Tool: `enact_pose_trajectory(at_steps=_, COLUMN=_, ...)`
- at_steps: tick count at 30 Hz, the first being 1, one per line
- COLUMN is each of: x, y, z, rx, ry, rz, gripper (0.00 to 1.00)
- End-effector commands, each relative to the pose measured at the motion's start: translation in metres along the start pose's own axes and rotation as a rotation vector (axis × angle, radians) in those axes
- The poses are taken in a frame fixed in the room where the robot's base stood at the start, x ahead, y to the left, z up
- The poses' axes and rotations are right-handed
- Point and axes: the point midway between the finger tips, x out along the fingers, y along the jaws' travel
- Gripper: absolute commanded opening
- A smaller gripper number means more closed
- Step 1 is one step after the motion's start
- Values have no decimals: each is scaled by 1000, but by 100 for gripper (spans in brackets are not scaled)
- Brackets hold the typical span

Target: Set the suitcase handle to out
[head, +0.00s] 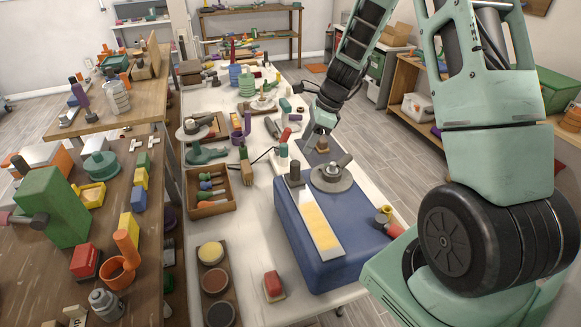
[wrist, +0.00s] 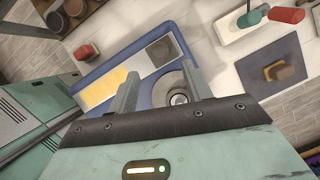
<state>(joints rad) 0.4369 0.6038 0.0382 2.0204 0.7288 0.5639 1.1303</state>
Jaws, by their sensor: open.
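A blue box-like body, which I take for the suitcase (head: 300,225), lies on the white table. On its top is a pale strip with a yellow part (head: 318,228) and a dark grey upright knob (head: 295,173) at its far end; I take this knob for the handle. Beside it is a round grey disc with a knob (head: 332,176). The wrist view shows the blue body (wrist: 97,75), the yellow part (wrist: 105,90) and the dark knob (wrist: 160,50). My gripper (wrist: 157,82) is open and empty above the box, its fingers apart near the disc. Fingertip contact cannot be told.
A wooden tray (head: 187,193) of coloured handles stands left of the box. A rack with three round pads (head: 228,268) and a red-topped block (head: 273,288) lie nearer. A small tan block on a dark plate (head: 322,145) is behind the box. A cluttered brown table stands left.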

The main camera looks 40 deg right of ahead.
Motion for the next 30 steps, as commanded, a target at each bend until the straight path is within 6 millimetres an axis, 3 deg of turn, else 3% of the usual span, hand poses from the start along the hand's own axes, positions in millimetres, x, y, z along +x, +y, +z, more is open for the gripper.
enact_pose_trajectory(at_steps=9, x=66, y=2, z=0, rx=1, ry=0, rz=5, gripper=49)
enact_pose_trajectory(at_steps=15, x=98, y=1, z=1, rx=0, ry=-1, rz=3, gripper=49)
enact_pose_trajectory(at_steps=21, x=116, y=0, z=1, rx=-3, ry=0, rz=1, gripper=49)
enact_pose_trajectory(at_steps=30, x=120, y=0, z=0, rx=-3, ry=0, rz=-1, gripper=49)
